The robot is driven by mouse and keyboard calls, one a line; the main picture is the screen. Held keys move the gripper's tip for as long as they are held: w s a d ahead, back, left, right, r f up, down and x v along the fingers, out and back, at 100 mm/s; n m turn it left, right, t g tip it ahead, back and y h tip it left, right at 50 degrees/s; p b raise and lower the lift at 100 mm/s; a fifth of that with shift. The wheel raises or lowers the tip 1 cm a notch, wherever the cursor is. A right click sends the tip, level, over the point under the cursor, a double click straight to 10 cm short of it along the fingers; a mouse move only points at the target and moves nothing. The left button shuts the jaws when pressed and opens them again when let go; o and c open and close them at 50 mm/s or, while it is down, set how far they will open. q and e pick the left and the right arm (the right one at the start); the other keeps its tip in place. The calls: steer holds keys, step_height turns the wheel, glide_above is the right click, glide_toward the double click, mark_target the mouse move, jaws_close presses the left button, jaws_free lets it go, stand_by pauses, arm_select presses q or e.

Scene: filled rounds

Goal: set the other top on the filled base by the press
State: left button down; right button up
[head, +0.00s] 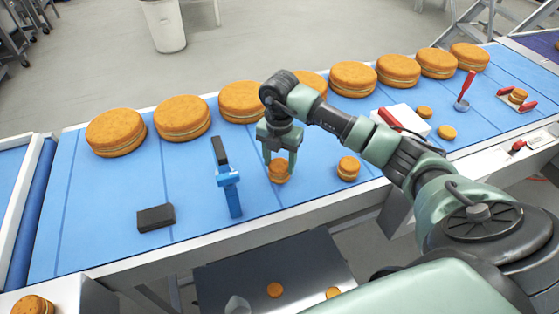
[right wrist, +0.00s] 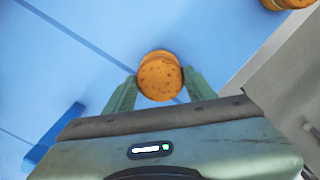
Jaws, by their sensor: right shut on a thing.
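My right gripper (head: 279,168) points down over the blue belt, its fingers on both sides of a small orange-brown round (head: 279,175). In the right wrist view the round (right wrist: 158,76) sits between the fingertips; a second edge shows under its top, so it looks layered. I cannot tell whether the held piece rests on a base or is apart from it. A small filled round (head: 348,168) stands to the right. Two small loose rounds (head: 424,112) lie farther right. A red-handled tool (head: 465,90) stands beyond them; I cannot tell which thing is the press. My left gripper is not in view.
Large filled rounds (head: 182,118) line the belt's far side. A blue stand with a black top (head: 228,180) and a dark block (head: 156,218) are left of my gripper. A white box (head: 405,118) and a red-ended tray (head: 517,103) are right. A dark lower surface (head: 225,280) holds small rounds.

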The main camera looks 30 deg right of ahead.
steer(key=shift+f, duration=0.15)
steer(key=o, duration=0.9)
steer(key=shift+o, duration=0.5)
steer(key=o, duration=0.4)
steer(key=shift+r+p, duration=2.5)
steer(key=shift+r, duration=1.05)
